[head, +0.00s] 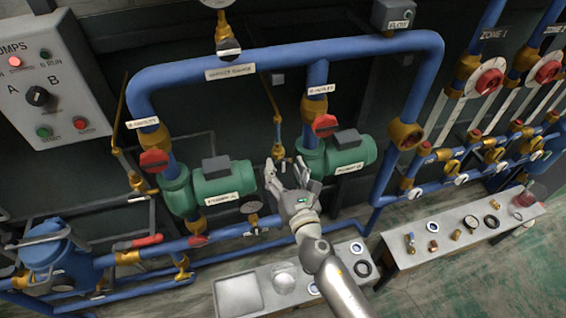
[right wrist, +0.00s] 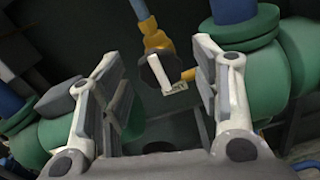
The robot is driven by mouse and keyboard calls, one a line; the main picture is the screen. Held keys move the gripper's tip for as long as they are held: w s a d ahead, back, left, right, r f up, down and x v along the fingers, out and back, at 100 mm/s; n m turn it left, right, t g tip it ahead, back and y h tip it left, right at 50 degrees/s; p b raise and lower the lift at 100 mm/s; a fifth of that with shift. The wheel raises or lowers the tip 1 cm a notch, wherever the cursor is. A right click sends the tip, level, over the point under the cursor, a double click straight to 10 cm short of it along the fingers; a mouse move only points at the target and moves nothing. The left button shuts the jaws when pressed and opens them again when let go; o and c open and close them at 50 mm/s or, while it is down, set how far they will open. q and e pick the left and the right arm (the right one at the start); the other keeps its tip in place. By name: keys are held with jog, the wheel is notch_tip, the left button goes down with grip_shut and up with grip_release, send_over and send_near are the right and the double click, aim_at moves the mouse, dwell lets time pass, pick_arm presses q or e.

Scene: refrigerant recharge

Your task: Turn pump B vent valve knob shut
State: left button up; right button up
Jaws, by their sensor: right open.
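The vent valve knob (right wrist: 153,76) is dark with a white bar handle, at the lower end of a brass vent pipe (right wrist: 147,27), in the right wrist view. The same knob (head: 278,151) is small in the head view, just left of the right green pump (head: 345,152). My right gripper (head: 285,168) is open, just below the knob. In the wrist view its fingers (right wrist: 155,62) stand either side of the knob, with no contact visible. My left gripper is not in view.
The left green pump (head: 222,180) stands left of my right gripper. Red valve handles (head: 325,125) and blue pipes surround the area. A bench with a tray (head: 238,295) is below, and another bench (head: 455,240) with small fittings is at right.

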jog(key=shift+x, duration=0.95)
jog(key=shift+c, duration=0.2)
jog(key=c, duration=1)
